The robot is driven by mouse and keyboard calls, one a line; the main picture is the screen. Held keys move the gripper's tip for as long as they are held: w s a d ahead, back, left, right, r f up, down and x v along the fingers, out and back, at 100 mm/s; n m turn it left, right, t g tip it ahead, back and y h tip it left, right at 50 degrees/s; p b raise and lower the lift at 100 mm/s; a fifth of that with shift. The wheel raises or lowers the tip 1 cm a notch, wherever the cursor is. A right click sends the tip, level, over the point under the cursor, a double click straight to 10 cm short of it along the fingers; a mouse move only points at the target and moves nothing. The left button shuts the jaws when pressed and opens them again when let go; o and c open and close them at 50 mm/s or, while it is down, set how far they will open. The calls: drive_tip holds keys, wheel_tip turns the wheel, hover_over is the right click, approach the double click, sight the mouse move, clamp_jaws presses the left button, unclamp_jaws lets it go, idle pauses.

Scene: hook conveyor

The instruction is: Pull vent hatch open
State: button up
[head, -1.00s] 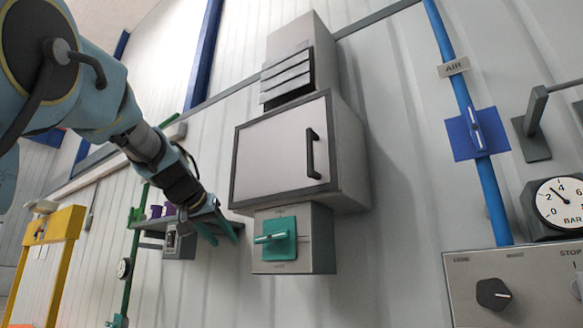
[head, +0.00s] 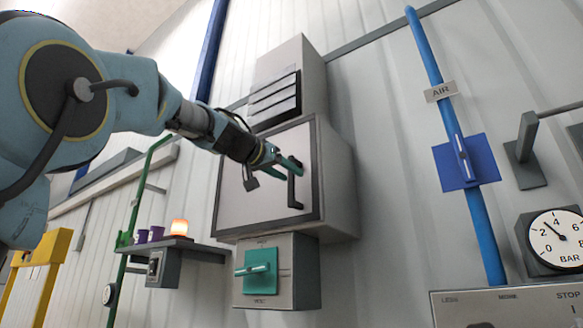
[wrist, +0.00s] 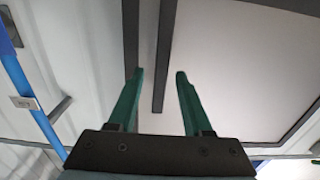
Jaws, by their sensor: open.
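The vent hatch (head: 265,195) is a pale panel in a dark frame on a grey wall cabinet, and it looks closed. Its black upright bar handle (head: 296,190) is on the panel's right side. My gripper (head: 277,174) is in front of the panel at the handle's upper part, with green fingers open. In the wrist view the handle (wrist: 165,50) runs between the two open fingers (wrist: 159,73), and the hatch panel (wrist: 235,60) fills the right. I cannot tell whether a finger touches the handle. My gripper and wrist hide part of the panel's top.
Dark louvres (head: 274,98) sit above the hatch. A box with a teal switch (head: 261,271) hangs directly below. A blue air pipe (head: 430,90) with a blue valve plate is to the right.

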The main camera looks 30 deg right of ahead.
drive_tip(key=shift+p+x, duration=0.35)
drive_tip(key=shift+x, duration=0.7)
clamp_jaws()
idle(0.7)
